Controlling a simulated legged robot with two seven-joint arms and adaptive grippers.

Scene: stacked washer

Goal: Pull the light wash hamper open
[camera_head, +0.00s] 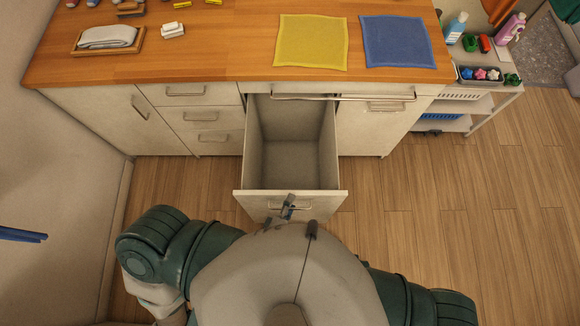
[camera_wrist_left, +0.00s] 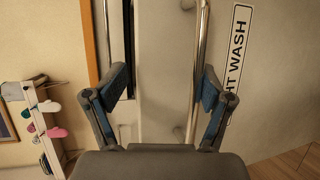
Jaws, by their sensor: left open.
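The light wash hamper (camera_head: 340,150) is a pale, deep, empty bin under the counter, standing well out from the cabinet. Its front panel has a metal handle (camera_head: 272,206). My left gripper (camera_head: 289,202) is at this handle, mostly hidden behind my own body. In the left wrist view, the left gripper (camera_wrist_left: 163,85) is open, with a metal handle bar (camera_wrist_left: 198,60) running between its fingers, close to the right finger. I cannot tell whether they touch. A label ending in "HT WASH" (camera_wrist_left: 238,50) is on the panel at right. My right gripper is out of view.
A wooden counter (camera_head: 210,60) carries a yellow cloth (camera_head: 310,42), a blue cloth (camera_head: 397,42) and a tray (camera_head: 108,50). A shelf cart (camera_head: 470,105) stands at right. The wooden floor (camera_head: 480,200) at right is clear.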

